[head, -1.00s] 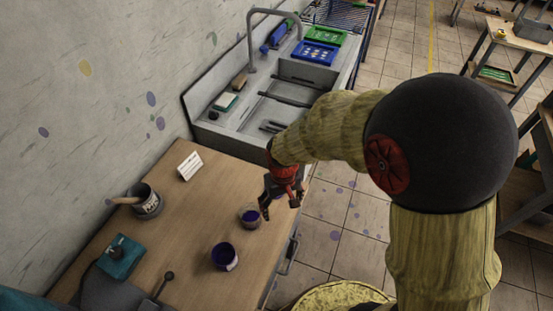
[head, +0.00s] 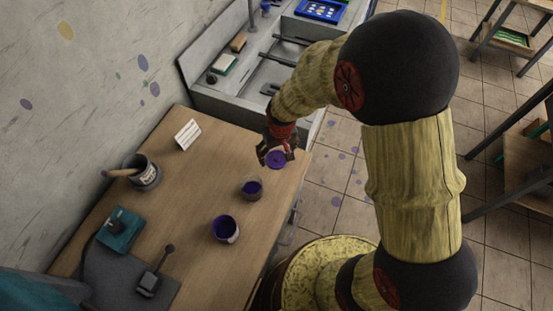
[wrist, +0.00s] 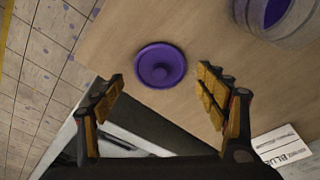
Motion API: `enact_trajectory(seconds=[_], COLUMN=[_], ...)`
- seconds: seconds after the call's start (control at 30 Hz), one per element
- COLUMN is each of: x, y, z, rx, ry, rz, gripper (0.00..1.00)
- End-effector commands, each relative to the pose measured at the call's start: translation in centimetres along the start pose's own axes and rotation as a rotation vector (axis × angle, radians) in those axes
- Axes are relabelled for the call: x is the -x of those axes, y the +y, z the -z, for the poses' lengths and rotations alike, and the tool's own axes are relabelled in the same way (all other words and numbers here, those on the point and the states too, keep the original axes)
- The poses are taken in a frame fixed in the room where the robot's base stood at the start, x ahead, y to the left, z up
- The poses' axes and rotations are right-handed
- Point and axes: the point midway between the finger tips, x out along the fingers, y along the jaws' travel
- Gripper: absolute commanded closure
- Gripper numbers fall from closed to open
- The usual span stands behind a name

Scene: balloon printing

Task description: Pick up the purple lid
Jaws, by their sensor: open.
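The purple lid (wrist: 160,65) is a round disc with a raised ring and centre knob. It lies on the wooden table in the wrist view, and shows at my gripper in the head view (head: 276,160). My gripper (wrist: 160,82) is open, with one yellow-padded finger to each side of the lid. Its fingertips are close to the lid's near edge in the picture, with gaps on both sides, and nothing is held. My gripper (head: 275,152) is over the table's far right corner in the head view; its height above the table is hard to tell.
A clear cup with purple contents (head: 251,189) stands near the lid, and a second purple-filled cup (head: 225,230) is further towards the front. A white label card (head: 187,134) and a pot with a brush (head: 148,173) are at left. The sink (head: 262,75) adjoins the table.

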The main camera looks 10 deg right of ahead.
Motion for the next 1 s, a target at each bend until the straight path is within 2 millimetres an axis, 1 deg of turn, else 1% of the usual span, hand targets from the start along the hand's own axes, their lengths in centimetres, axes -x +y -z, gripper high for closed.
enact_trajectory(seconds=[0.03,0.1,0.2,0.4,0.83,1.0], x=[-1.0,-1.9,-2.5,-2.4,-2.4,-2.4], y=[0.0,0.0,0.0,0.0,0.0,0.0], z=[-0.1,-0.1,-0.1,0.0,0.0,0.0], rx=[0.000,0.000,0.000,0.000,0.000,0.000], ry=[-0.003,-0.002,-0.001,0.000,0.000,0.000], rz=[0.000,0.000,0.000,0.000,0.000,0.000], gripper=[0.27,0.27,0.27,0.28,0.52,0.52])
